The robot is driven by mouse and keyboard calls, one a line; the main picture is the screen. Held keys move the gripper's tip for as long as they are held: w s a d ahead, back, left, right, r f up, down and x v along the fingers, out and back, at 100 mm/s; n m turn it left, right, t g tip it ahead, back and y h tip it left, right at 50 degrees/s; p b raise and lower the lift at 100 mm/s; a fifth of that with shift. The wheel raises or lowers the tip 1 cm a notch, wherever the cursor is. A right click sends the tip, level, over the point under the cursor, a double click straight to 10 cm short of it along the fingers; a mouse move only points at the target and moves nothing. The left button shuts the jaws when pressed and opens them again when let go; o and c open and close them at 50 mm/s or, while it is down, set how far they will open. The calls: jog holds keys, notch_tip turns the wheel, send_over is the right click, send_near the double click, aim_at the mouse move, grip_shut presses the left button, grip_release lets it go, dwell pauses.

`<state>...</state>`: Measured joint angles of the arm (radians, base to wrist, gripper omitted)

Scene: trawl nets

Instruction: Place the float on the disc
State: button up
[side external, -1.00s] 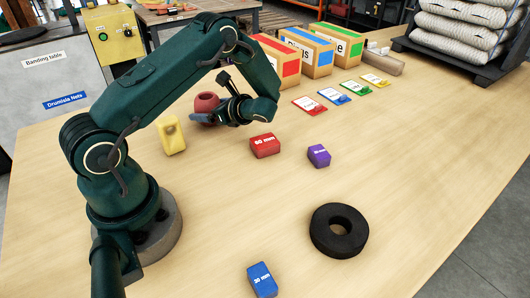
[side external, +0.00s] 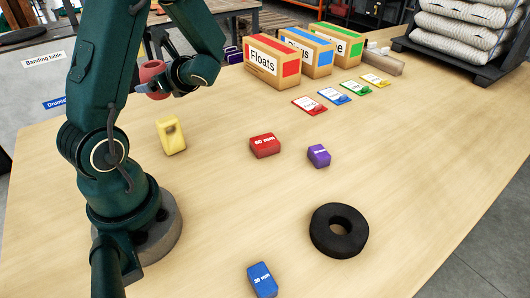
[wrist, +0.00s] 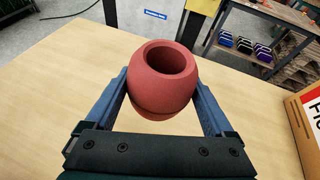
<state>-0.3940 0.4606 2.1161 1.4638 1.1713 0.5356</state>
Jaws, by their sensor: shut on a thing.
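The float (side external: 152,72) is a red, rounded piece with a hole through it. My gripper (side external: 165,88) is shut on it and holds it raised above the far left part of the table. In the wrist view the float (wrist: 162,85) sits between the two blue-grey fingers, its hole facing up towards the camera. The disc (side external: 318,230) is a black ring lying flat at the front right of the table, well apart from my gripper. The disc does not show in the wrist view.
A yellow block (side external: 170,136), a red block (side external: 265,146), a purple block (side external: 319,155) and a blue block (side external: 262,279) stand on the table. Boxes, including the Floats box (side external: 272,62), and several coloured cards (side external: 310,105) are at the back. The table around the disc is clear.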

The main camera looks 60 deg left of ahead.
jog(key=w+d+r+m+t, duration=0.5)
jog(key=w+d+m+t, duration=0.2)
jog(key=w+d+t, duration=0.35)
jog(key=w+d+r+m+t+h, duration=0.2)
jog(key=d+m+t+h, duration=0.3)
jog(key=d, duration=0.9)
jog(key=s+f+n+g+y, duration=0.5)
jog(key=s+f+n+g, duration=0.3)
jog(key=s+n+g, duration=0.7)
jog(key=s+d+f+n+g+h, duration=0.1)
jog(key=s+d+n+g+h, duration=0.1)
jog(key=d+n+g+h, duration=0.9)
jog(key=w+d+r+n+t+h, duration=0.3)
jog(key=w+d+n+t+h, duration=0.25)
jog(key=w+n+h, duration=0.55)
jog(key=w+a+r+n+t+h, duration=0.2)
jog(key=w+a+n+t+h, duration=0.3)
jog(key=w+n+t, duration=0.45)
send_over(340, 225)
jog(key=shift+t, duration=0.25)
notch_tip(340, 225, down, 6)
jog(key=shift+f, duration=2.15)
